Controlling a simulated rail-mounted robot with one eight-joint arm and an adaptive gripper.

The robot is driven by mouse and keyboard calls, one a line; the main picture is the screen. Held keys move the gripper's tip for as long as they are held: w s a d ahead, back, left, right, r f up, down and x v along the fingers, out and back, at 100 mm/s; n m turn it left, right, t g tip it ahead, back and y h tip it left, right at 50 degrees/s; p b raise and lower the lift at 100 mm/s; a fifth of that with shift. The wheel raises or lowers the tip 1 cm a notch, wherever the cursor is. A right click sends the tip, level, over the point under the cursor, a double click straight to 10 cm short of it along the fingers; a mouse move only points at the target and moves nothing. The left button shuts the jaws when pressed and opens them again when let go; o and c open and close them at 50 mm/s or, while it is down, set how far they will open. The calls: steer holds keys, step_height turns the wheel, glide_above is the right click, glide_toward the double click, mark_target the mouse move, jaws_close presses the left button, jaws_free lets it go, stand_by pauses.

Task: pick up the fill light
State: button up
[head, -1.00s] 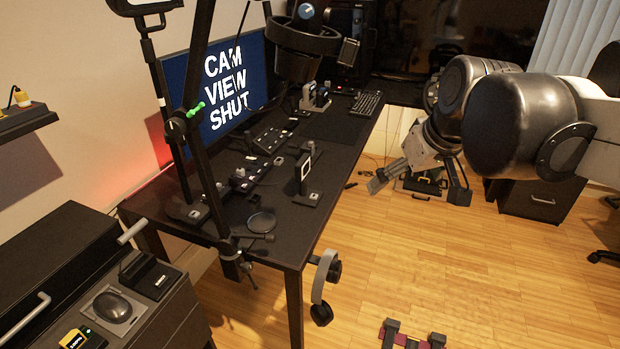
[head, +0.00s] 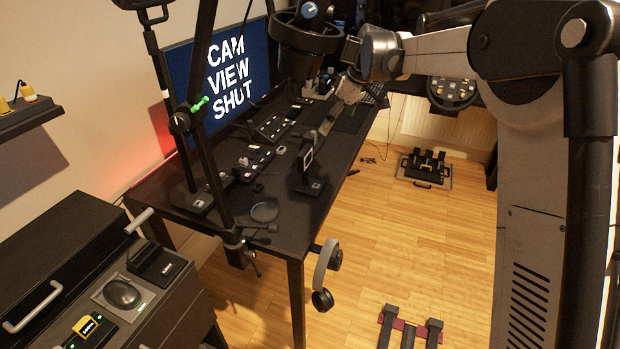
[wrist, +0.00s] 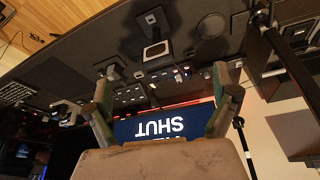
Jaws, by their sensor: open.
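A small upright dark square panel on a flat base (head: 307,160), likely the fill light, stands near the desk's right edge in the head view. It also shows in the wrist view as a small stand with a pale square (wrist: 155,50), beyond my fingers. My gripper (head: 328,122) is over the desk, behind and a little above this panel in the head view, and apart from it. In the wrist view my gripper (wrist: 168,85) has its two fingers spread wide with nothing between them.
The black desk (head: 285,235) carries a monitor (head: 228,75), control boxes (head: 275,128) and a round dark disc (head: 264,211). Boom arms (head: 205,150) rise on the left. Headphones (head: 325,275) hang at the edge.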

mark_target(305, 160)
steer(key=w+a+f+n, duration=0.1)
steer(key=w+a+f, duration=0.2)
steer(key=f, duration=0.4)
steer(key=w+a+f+n, duration=0.1)
steer(key=w+a+f, duration=0.2)
steer(key=f, duration=0.3)
steer(key=w+a+f+g, duration=0.1)
steer(key=w+a+f, duration=0.2)
steer(key=f, duration=0.4)
steer(key=shift+w+a+f+n+y+p, duration=0.1)
steer(key=shift+a+f+n+y+p, duration=0.3)
steer(key=shift+a, duration=0.2)
steer(key=shift+r, duration=0.1)
steer(key=c, duration=1.9)
